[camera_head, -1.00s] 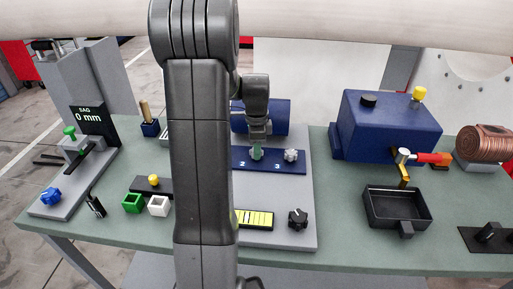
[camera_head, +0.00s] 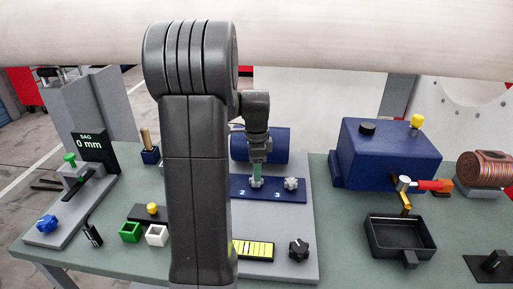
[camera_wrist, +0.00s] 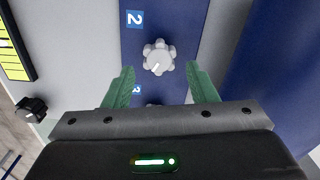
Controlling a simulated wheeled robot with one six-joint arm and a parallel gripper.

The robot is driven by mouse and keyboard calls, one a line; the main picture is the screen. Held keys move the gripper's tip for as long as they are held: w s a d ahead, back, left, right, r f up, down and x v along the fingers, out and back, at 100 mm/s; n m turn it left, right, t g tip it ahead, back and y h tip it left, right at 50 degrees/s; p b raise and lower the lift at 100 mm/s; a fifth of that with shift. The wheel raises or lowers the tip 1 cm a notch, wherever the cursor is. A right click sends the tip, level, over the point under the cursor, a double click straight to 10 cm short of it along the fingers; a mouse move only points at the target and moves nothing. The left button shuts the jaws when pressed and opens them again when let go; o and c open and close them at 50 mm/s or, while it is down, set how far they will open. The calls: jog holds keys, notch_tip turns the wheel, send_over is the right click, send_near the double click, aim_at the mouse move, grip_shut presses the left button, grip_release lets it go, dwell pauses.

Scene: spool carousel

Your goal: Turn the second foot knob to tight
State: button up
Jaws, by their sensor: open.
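The second foot knob (camera_head: 256,183) is a light grey lobed knob on the blue panel (camera_head: 268,197), beside a label "2". In the wrist view the second foot knob (camera_wrist: 158,57) has a thin mark pointing toward lower left. My gripper (camera_wrist: 160,70) is open, with green fingers on either side of the knob in the picture; the knob shows whole and free just past the tips. In the head view my gripper (camera_head: 257,171) is right above the knob. Which way is tight cannot be read.
A like knob (camera_head: 291,184) by label "3" sits close on the right. A black knob (camera_head: 299,250) and a yellow level strip (camera_head: 254,250) are in front. A blue cylinder (camera_head: 270,146) is behind the panel. The display (camera_head: 90,146) reads SAG 0 mm.

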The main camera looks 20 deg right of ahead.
notch_tip(320, 180, up, 10)
dwell(0.3)
dwell(0.3)
notch_tip(320, 180, down, 14)
dwell(0.6)
jog(key=shift+r, duration=0.1)
